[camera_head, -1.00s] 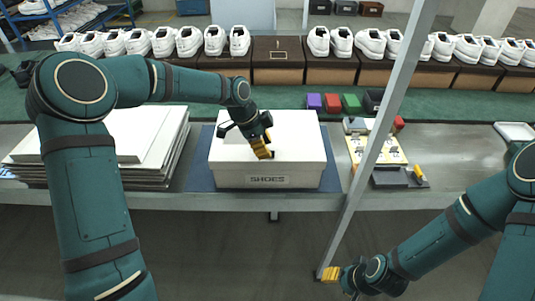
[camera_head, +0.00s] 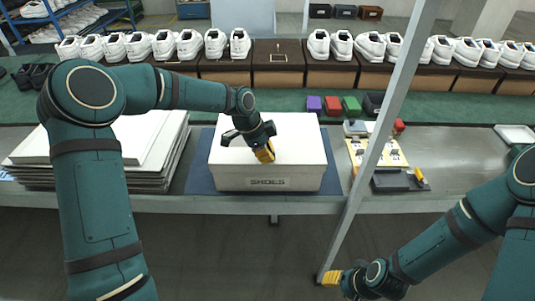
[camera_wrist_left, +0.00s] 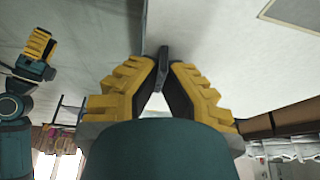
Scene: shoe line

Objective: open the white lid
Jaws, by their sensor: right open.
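The white lid (camera_head: 295,135) lies flat on the white shoe box (camera_head: 215,172), whose front reads "SHOES". My left gripper (camera_head: 267,156) comes down from the upper left over the lid's front middle. In the left wrist view, its yellow fingers (camera_wrist_left: 162,72) close in on a small dark tab (camera_wrist_left: 163,53), one fingertip against each side. In the head view the gripper hides this tab. My right gripper (camera_head: 328,278) is open and empty, low in front of the table. It is well away from the box.
The box stands on a blue mat (camera_head: 202,182). A stack of white boards (camera_head: 160,150) is at its left. A grey post (camera_head: 375,150) rises at its right, before a small tool board (camera_head: 392,152). White shoes (camera_head: 190,43) line the back.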

